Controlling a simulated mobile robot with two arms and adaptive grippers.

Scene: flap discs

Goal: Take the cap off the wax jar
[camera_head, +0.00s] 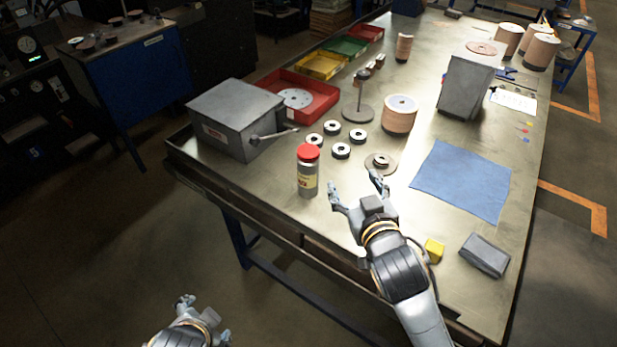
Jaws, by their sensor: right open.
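The wax jar (308,181) stands upright near the front edge of the metal table, grey with a pale label. Its red cap (308,152) sits on top of it. My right gripper (356,186) is just to the right of the jar, over the table. Its fingers are spread with nothing between them, and it appears apart from the jar. My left gripper (184,301) is low at the bottom of the view, off the table's front edge. Whether its fingers are open or shut is unclear.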

